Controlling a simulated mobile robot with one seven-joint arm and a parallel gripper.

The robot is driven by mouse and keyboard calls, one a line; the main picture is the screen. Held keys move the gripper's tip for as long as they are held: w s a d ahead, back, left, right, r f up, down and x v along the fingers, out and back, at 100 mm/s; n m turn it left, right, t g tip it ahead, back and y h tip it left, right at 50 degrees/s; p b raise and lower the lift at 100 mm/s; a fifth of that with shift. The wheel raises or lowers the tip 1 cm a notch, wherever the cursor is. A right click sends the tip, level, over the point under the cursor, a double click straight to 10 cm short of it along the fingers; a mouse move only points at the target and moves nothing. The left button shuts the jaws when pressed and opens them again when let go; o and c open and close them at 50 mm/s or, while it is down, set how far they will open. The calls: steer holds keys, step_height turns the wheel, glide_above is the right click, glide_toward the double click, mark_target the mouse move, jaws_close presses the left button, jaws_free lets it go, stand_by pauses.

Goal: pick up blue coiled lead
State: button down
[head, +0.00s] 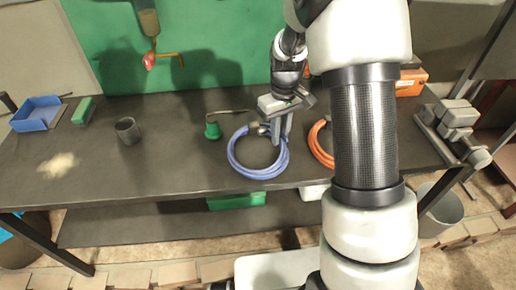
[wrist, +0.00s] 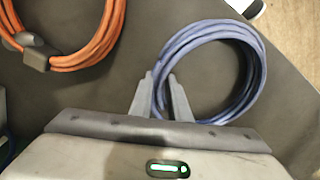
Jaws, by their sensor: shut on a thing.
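The blue coiled lead (head: 258,172) lies near the front edge of the dark workbench in the head view, a round coil of several loops. It also shows in the wrist view (wrist: 251,75), right of the middle. My gripper (head: 277,137) is at the coil's upper right side in the head view. In the wrist view my gripper's fingers (wrist: 166,92) are close together at the near left part of the coil, shut on its strands. Whether the coil is clear of the bench is hard to tell.
An orange coiled lead (wrist: 80,45) lies beside the blue one, partly hidden by my arm in the head view. A green object (head: 212,130), a dark cup (head: 128,131) and a blue tray (head: 37,114) stand to the left.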

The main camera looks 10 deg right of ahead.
step_height(320, 180, up, 10)
steer(key=p, duration=0.1)
stand_by(0.5)
stand_by(0.6)
